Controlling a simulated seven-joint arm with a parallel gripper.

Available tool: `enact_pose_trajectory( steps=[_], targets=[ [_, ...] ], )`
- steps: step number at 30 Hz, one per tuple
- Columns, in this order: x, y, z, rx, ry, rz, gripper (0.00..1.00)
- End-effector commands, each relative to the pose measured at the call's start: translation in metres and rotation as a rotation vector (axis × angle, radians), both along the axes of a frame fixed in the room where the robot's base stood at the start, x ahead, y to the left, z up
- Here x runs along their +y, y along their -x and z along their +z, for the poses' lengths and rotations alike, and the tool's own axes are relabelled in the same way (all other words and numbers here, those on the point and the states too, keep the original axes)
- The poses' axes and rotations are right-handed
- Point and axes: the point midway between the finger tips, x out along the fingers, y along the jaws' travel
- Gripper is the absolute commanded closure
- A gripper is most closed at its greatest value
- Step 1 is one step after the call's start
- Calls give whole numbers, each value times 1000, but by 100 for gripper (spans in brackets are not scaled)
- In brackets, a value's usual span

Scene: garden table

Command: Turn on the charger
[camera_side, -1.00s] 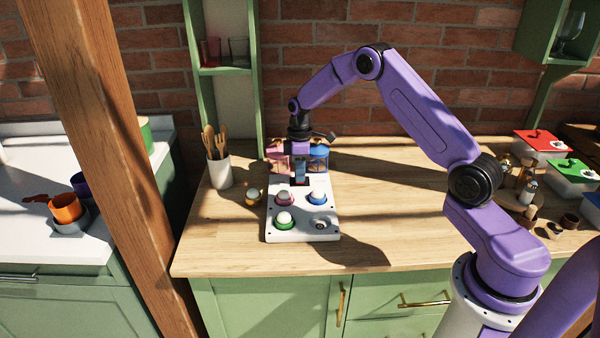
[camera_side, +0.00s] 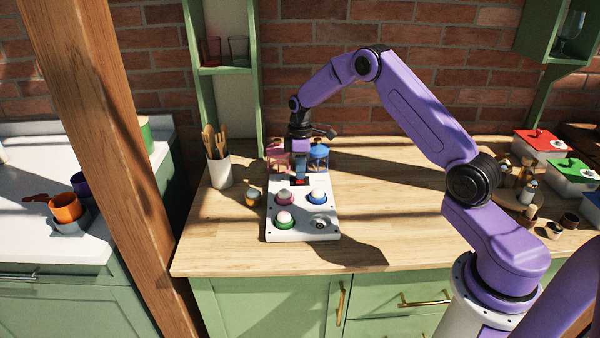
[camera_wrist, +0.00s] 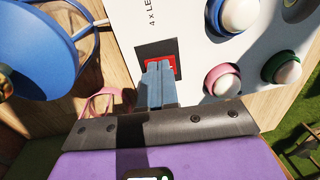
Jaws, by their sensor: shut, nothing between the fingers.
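The charger (camera_side: 302,228) is a white flat panel on the wooden counter, with round white bulbs in pink, blue and green rings. It also fills the upper part of the wrist view (camera_wrist: 205,50). Its red switch (camera_wrist: 163,66) sits in a dark square recess, and shows small and red in the side view (camera_side: 300,182). My gripper (camera_wrist: 158,72) is shut and empty, pointing down. Its fingertips overlap the lower part of the switch in the wrist view and cover part of it. I cannot tell whether they press it.
A pink lantern-like holder (camera_side: 277,157) and a blue one (camera_side: 318,155) stand just behind the panel, close to my gripper. A loose bulb with an orange ring (camera_side: 253,197) lies left of it. A utensil cup (camera_side: 219,171) stands further left.

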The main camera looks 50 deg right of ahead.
Motion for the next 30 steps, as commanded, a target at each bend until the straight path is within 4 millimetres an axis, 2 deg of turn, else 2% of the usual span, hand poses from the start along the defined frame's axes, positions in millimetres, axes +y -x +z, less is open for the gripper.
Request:
enact_pose_trajectory(
  steps=[14,20,30],
  targets=[
    [0,-2,7,0,-1,4,100],
    [-3,-5,39,-4,0,3,100],
    [-8,-11,107,-3,0,4,100]
  ],
)
